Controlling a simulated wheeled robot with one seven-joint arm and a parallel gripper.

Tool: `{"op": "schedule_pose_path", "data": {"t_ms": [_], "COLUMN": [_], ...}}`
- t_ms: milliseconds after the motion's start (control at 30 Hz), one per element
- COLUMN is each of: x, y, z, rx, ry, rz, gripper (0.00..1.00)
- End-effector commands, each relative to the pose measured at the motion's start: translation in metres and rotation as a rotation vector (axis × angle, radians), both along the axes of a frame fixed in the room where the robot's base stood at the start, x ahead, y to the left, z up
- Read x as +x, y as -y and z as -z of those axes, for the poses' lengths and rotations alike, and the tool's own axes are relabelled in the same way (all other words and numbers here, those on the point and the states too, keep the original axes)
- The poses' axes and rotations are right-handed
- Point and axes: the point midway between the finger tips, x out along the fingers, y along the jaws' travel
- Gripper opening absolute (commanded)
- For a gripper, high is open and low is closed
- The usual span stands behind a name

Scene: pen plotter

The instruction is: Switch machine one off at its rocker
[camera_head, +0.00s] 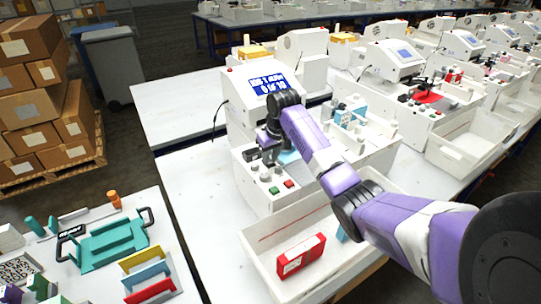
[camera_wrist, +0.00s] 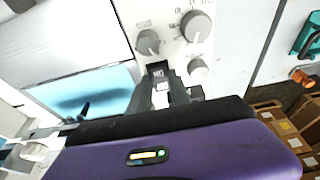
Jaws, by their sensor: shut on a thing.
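The nearest machine (camera_head: 240,110) is a white pen plotter with a lit blue display (camera_head: 272,84). My arm reaches over its front control panel, and my gripper (camera_head: 266,146) is low at the panel's left part. In the wrist view, a black rocker (camera_wrist: 157,70) with "ON" lettering, upside down in the picture, sits below the grey knobs (camera_wrist: 195,26). My gripper (camera_wrist: 163,92) is right at it, with a small pale piece between the fingertips. The fingers appear shut on the rocker, but they hide part of it. Its tilt cannot be told.
A green button (camera_head: 273,190) and a red button (camera_head: 289,183) are on the panel. A white tray (camera_head: 262,262) in front holds a red box (camera_head: 301,256). Other machines stand at the right. A side table at the left holds a teal frame (camera_head: 108,240).

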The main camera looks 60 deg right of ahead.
Motion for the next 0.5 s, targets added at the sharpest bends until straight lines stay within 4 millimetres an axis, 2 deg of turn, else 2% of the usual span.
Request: {"op": "schedule_pose_path", "data": {"t_ms": [33, 500], "x": [0.0018, 0.0059], "y": [0.001, 0.0047], "z": [-0.0044, -0.0017], "rx": [0.013, 0.11], "ry": [-0.025, -0.186], "rz": [0.001, 0.001], "gripper": [0.0, 0.0]}}
